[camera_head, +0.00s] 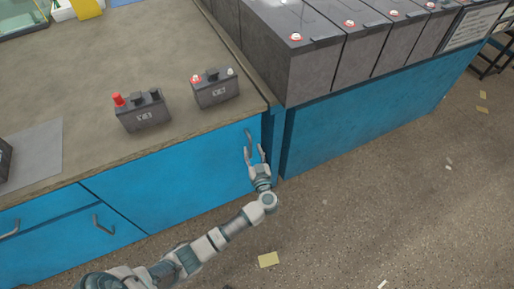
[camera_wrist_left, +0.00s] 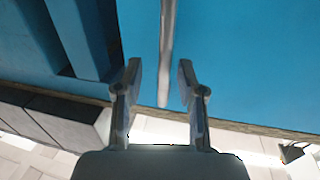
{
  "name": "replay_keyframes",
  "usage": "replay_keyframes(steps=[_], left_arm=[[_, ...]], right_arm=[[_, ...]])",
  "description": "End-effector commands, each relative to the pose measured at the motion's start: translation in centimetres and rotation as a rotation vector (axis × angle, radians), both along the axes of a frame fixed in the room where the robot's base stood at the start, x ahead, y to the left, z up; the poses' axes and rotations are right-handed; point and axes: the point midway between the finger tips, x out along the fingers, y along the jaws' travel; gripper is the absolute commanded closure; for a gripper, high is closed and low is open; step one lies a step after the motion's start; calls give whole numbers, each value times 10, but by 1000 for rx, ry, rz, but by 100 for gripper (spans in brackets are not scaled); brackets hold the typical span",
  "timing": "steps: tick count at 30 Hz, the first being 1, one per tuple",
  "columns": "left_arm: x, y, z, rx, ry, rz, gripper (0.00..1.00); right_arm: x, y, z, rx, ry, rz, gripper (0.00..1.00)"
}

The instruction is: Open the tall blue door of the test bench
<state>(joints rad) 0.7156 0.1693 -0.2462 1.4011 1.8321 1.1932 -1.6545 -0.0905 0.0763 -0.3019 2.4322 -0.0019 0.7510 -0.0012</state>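The tall blue door (camera_head: 165,185) is the wide panel at the front of the test bench and looks closed. It also fills much of the left wrist view (camera_wrist_left: 240,60). Its upright grey handle (camera_wrist_left: 167,45) shows in the left wrist view, with its end between the fingertips. My left gripper (camera_head: 254,152) is at the door's right end, by the handle. In the left wrist view my left gripper (camera_wrist_left: 160,72) is open, one finger on each side of the handle, with gaps visible. My right gripper is not in view.
The bench top (camera_head: 60,85) carries two small batteries, one left (camera_head: 143,117) and one right (camera_head: 215,93). Large grey batteries (camera_head: 320,65) stand on a blue base (camera_head: 350,130) to the right. Drawers with handles (camera_head: 103,224) are at lower left. The floor (camera_head: 370,220) in front is mostly clear.

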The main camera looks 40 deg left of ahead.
Motion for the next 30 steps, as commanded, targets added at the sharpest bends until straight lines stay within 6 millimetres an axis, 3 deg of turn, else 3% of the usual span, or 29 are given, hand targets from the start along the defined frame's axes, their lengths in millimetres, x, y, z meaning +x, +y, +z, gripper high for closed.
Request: replay_keyframes(steps=[5,14,19,30], left_arm=[[8,15,-3,-1,3,1,61],[11,15,2,2,-1,0,61],[10,15,2,2,-1,0,98],[11,15,2,-1,-1,-3,100]], right_arm=[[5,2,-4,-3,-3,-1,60],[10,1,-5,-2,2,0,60],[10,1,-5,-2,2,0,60],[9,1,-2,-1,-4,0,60]])
